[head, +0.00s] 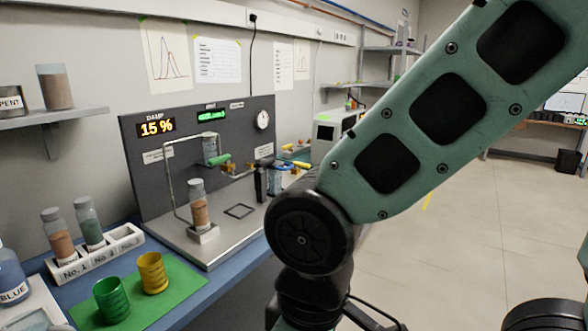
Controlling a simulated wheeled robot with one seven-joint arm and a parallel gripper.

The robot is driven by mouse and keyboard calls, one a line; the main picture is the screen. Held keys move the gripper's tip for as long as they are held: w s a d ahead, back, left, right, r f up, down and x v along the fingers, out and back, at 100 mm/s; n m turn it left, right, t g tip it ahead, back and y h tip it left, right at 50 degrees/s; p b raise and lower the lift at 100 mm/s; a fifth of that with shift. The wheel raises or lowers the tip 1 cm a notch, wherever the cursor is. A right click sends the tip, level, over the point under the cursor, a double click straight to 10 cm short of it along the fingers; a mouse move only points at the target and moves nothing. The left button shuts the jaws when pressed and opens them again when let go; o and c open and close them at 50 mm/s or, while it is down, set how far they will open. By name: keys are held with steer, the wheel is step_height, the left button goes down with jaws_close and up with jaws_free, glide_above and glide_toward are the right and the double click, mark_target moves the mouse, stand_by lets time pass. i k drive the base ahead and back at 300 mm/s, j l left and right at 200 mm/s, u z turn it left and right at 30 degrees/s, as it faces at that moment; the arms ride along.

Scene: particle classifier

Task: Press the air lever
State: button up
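The classifier (196,137) has a grey back panel with a display that reads 15 % under "DAMP", a green display and a round gauge (263,119). I cannot tell which is the air lever; the labels are too small to read. A vial with brown contents (199,207) stands upright on the rig's base. My green arm crosses the right side; my gripper is not visible.
A white rack (97,262) with two vials stands on the blue bench at the left. A green cup (112,300) and a yellow cup (153,273) stand on a green mat. A blue bottle is at the left edge. The floor (470,225) at the right is clear.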

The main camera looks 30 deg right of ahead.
mark_target(296, 164)
steer(key=z, duration=0.2)
steer(key=i+l, duration=0.45)
steer(key=i, duration=0.15)
steer(key=i+l, duration=0.4)
steer(key=i, duration=0.15)
steer(key=i+l, duration=0.45)
steer(key=i, duration=0.15)
steer(key=i+l, duration=0.45)
steer(key=i+z, duration=0.05)
steer(key=i, duration=0.05)
